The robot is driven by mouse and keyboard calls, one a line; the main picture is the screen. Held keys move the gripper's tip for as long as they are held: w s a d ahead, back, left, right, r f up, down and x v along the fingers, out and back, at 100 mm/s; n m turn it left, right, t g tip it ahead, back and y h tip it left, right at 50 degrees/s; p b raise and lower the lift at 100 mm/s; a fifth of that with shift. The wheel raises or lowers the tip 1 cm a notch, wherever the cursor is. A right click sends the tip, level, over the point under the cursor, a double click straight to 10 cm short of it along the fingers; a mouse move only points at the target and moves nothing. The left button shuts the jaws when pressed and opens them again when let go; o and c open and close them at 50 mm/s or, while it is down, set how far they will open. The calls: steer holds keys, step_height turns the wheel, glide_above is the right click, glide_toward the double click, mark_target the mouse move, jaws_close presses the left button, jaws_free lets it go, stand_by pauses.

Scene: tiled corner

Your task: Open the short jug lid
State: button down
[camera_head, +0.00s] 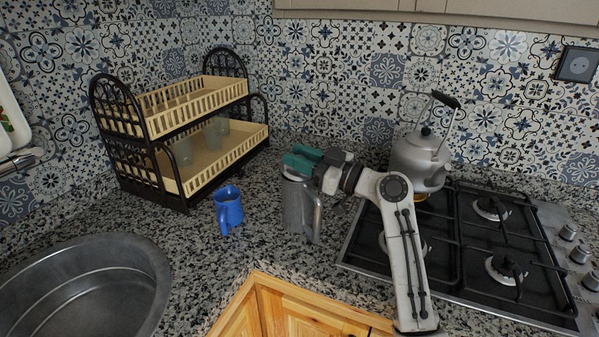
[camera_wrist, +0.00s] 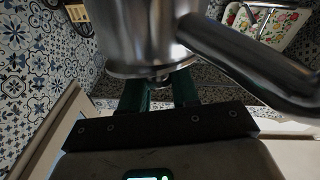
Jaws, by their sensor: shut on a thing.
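The short jug (camera_head: 296,208) is a grey metal jug standing upright on the counter, its handle on the right side. My gripper (camera_head: 303,160) has teal fingers and is right at the top of the jug. In the wrist view the jug's shiny body (camera_wrist: 140,30) and handle (camera_wrist: 245,65) show upside down. The jug lid (camera_wrist: 150,69) shows as a rim at the jug's end, with a small knob between my gripper's fingers (camera_wrist: 160,90). My gripper is shut on the lid's knob. The lid is mostly hidden by the gripper in the head view, and no gap at the rim can be made out.
A blue mug (camera_head: 229,208) stands left of the jug. A two-tier dish rack (camera_head: 215,160) with glasses is behind it. A gas hob (camera_head: 465,225) with a kettle (camera_head: 420,155) lies to the right. A round sink (camera_head: 130,255) is at front left.

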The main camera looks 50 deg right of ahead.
steer(key=b, duration=0.3)
steer(key=shift+s+a+f+n+t+y, duration=0.1)
steer(key=shift+s+f+n+t+y, duration=0.05)
steer(key=shift+n+t+y, duration=0.15)
steer(key=shift+s+r, duration=0.1)
steer(key=shift+r, duration=0.2)
steer(key=c, duration=0.9)
jaws_free()
steer(key=shift+c, duration=0.2)
steer(key=shift+s, duration=0.1)
steer(key=b+v, duration=0.2)
steer(key=v, duration=0.8)
steer(key=shift+s+b, duration=0.25)
steer(key=shift+b, duration=0.05)
steer(key=shift+o, duration=0.2)
